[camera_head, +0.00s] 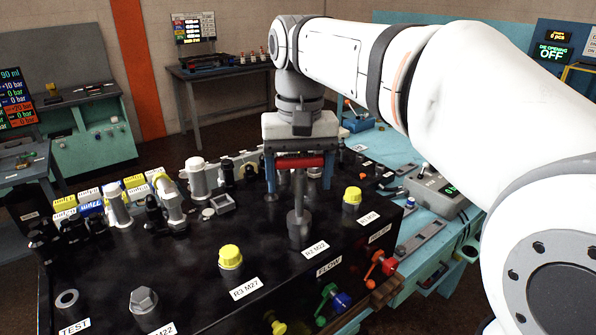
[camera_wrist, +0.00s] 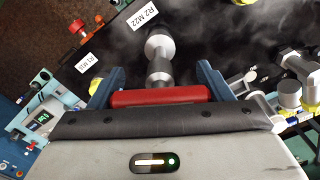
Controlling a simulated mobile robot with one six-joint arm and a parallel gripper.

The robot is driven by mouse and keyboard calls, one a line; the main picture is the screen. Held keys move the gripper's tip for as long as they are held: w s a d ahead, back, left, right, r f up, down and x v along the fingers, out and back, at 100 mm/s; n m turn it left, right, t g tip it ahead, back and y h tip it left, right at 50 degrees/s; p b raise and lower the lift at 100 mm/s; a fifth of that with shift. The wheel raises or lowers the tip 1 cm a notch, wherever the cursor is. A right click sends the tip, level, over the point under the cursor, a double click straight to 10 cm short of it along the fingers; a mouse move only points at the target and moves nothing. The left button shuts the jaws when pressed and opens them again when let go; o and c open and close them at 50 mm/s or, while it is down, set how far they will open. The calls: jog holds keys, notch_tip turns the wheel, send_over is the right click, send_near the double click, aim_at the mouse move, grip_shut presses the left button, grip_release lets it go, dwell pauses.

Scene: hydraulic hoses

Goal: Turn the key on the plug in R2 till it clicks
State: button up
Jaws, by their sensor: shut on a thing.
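My gripper (camera_head: 298,190) is shut on the red handle (camera_head: 300,161) of a T-shaped key, with one blue finger at each end of the bar. The red handle also shows across the jaws in the wrist view (camera_wrist: 160,97). The grey key shaft (camera_head: 298,200) runs down, about upright, to a grey round plug (camera_head: 300,232) beside the label R2 M22 (camera_head: 316,248). The wrist view shows the shaft meeting the plug (camera_wrist: 158,46) near the same label (camera_wrist: 135,16). I cannot tell how deep the key sits or how far it is turned.
Yellow-capped ports stand at R3 M27 (camera_head: 231,258) and right of R2 (camera_head: 352,197). A hex plug (camera_head: 143,300) is at front left. Hose fittings (camera_head: 170,195) crowd the block's left rear. Coloured valve handles (camera_head: 380,265) line its right side. The dark top (camera_head: 190,240) is partly clear.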

jog(key=o, duration=1.3)
jog(key=shift+c, duration=0.2)
jog(key=shift+r, duration=0.1)
notch_tip(320, 180, up, 8)
jog(key=shift+f, duration=0.25)
